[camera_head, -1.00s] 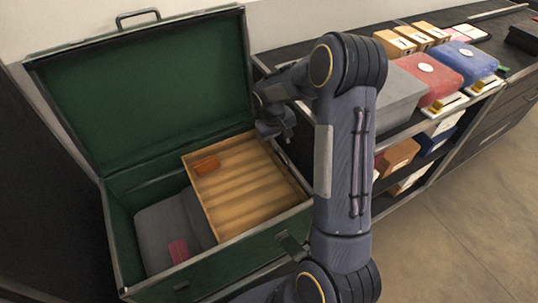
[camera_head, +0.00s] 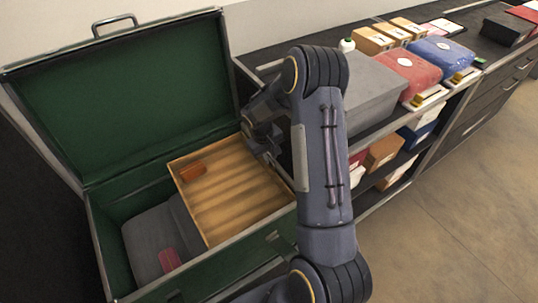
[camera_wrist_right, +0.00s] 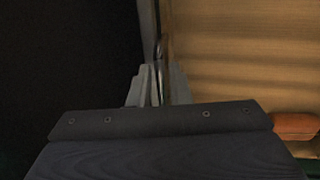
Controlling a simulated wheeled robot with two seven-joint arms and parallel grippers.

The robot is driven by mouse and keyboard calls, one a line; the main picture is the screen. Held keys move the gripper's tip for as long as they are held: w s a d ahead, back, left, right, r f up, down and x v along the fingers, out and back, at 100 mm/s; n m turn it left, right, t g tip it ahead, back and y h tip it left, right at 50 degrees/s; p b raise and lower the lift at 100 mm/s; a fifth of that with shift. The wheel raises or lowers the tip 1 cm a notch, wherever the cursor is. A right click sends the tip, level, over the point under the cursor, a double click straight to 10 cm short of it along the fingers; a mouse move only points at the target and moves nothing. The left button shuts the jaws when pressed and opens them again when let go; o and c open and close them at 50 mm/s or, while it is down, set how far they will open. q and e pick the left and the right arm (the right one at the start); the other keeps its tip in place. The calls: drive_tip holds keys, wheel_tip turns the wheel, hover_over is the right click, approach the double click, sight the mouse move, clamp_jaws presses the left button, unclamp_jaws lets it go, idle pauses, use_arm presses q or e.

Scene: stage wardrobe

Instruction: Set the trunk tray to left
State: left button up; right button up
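The trunk tray (camera_head: 232,205), a shallow wooden tray with a striped floor, sits in the right part of the open green trunk (camera_head: 190,266). Left of it the trunk's lower space is uncovered. My right gripper (camera_head: 268,150) is at the tray's right side, near the back. In the right wrist view its fingers (camera_wrist_right: 158,88) are close together on either side of the tray's thin wall, apparently shut on it. The tray floor (camera_wrist_right: 240,60) shows to the right there. My left gripper is not in view.
An orange-brown item (camera_head: 193,172) lies in the tray. Grey folded cloth (camera_head: 150,238) and a pink item (camera_head: 170,260) lie in the trunk's left part. The raised lid (camera_head: 130,95) stands behind. A shelf with a grey box (camera_head: 372,90) and other boxes stands at the right.

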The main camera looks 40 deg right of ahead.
clamp_jaws()
drive_tip(key=shift+a, duration=0.1)
drive_tip(key=w+a+b, duration=0.3)
drive_tip(key=a+b, duration=0.1)
drive_tip(key=a, duration=2.3)
drive_tip(key=shift+a, duration=0.15)
drive_tip(key=shift+o, duration=2)
unclamp_jaws()
